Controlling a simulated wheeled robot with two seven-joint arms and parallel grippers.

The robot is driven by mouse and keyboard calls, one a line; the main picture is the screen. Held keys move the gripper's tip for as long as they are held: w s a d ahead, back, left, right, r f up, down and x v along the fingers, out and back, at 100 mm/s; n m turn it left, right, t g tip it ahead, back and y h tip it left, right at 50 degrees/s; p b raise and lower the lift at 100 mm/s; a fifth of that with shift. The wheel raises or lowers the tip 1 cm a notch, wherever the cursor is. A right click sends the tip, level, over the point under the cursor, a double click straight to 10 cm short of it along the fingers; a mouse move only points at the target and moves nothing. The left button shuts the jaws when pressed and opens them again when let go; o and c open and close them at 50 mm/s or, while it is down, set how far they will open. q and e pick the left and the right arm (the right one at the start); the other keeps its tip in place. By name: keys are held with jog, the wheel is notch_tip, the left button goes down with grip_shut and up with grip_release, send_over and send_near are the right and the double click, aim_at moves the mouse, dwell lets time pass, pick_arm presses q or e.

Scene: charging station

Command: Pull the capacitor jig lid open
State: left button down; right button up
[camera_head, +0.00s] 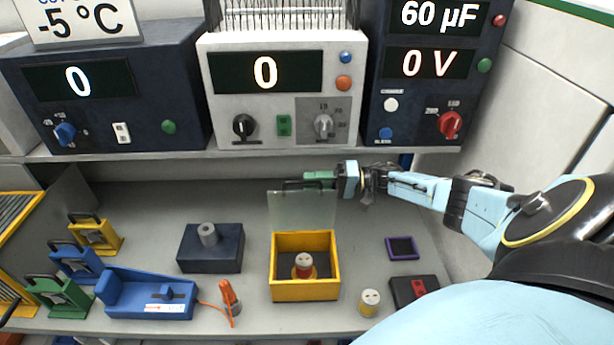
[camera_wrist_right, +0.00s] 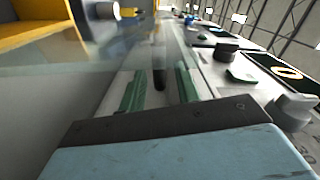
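The capacitor jig is a yellow open-topped box (camera_head: 304,290) on the bench in the head view. Its clear lid (camera_head: 302,212) stands upright at the back edge, with a dark handle on its top edge. A red capacitor with a pale top (camera_head: 303,268) stands inside the box. My right gripper (camera_head: 310,179) is at the lid's top edge, by the handle. In the right wrist view its green fingers (camera_wrist_right: 160,92) are apart, with a dark bar, apparently the handle (camera_wrist_right: 159,79), between them; I see gaps on both sides. My left gripper is not in view.
A dark block with a grey cylinder (camera_head: 210,248) and a blue tray (camera_head: 150,295) stand left of the jig. A pale-yellow capacitor (camera_head: 370,302), a purple pad (camera_head: 402,248) and a black-red box (camera_head: 414,290) are right. Instruments line the shelf (camera_head: 250,154) behind.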

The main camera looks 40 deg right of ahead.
jog(key=b+v, duration=0.2)
jog(key=v, duration=0.9)
jog(key=shift+b, duration=0.4)
jog(key=shift+s+d, duration=0.1)
jog(key=shift+d, duration=0.05)
